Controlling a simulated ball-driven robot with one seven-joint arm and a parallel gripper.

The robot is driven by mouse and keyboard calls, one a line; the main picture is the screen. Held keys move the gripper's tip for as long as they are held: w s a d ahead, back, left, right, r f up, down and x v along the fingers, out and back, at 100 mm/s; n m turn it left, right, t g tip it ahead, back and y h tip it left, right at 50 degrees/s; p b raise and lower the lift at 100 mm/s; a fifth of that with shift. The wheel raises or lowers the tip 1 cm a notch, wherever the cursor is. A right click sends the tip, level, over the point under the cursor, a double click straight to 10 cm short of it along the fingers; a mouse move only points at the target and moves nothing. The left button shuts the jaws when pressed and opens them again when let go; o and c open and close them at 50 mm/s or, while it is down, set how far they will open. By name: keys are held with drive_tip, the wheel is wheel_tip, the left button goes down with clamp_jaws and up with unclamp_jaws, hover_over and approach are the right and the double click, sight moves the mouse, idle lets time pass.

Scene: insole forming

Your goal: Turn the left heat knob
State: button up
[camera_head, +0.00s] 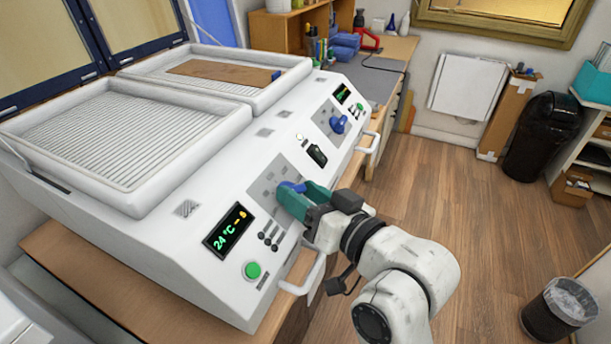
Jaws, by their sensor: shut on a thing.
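The white insole-forming machine (190,243) has two ribbed trays on top and a sloped front panel. My gripper (287,193) is at the left heat knob (291,186), its green fingers shut on it. Only a little of the blue knob shows; the fingers hide the rest, and its pointer angle cannot be read. The right heat knob (337,124) is blue and uncovered, further along the panel. A display (228,229) left of my gripper reads 24 °C, with a green button (253,271) below it.
A black switch (317,155) sits between the two knobs. A front handle (307,275) sticks out just below my gripper, and another handle (369,143) is further right. A brown board (224,72) lies on the far tray. The wooden floor (450,190) to the right is open.

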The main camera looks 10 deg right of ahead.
drive_tip(key=shift+a+r+m+h+p, duration=0.15)
drive_tip(key=shift+r+m+h+p, duration=0.05)
drive_tip(key=shift+m+h+p, duration=1.15)
drive_tip(key=shift+f+m, duration=0.1)
drive_tip(key=shift+m, duration=0.15)
drive_tip(key=o, duration=1.1)
drive_tip(key=shift+c, duration=0.2)
drive_tip(key=shift+s, duration=0.1)
drive_tip(key=p+v, duration=0.1)
drive_tip(key=v, duration=0.9)
drive_tip(key=shift+s, duration=0.35)
